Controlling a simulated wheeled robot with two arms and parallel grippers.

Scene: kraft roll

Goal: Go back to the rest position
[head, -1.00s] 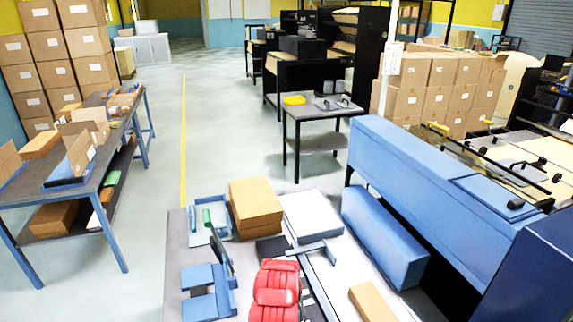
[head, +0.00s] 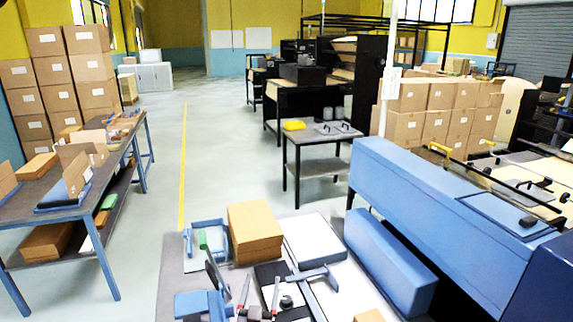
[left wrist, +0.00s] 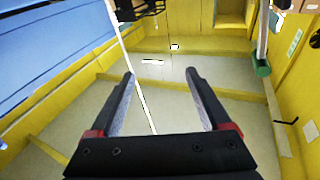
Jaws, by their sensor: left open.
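My left gripper (head: 262,282) shows low in the head view, above the near workbench (head: 172,270). Its two dark fingers with red bases point up and stand apart. The left wrist view shows the same fingers (left wrist: 160,73) spread wide with nothing between them. My right gripper is not in view.
A long blue machine (head: 430,190) stands right. A side table (head: 60,215) stands left. The floor between is clear.

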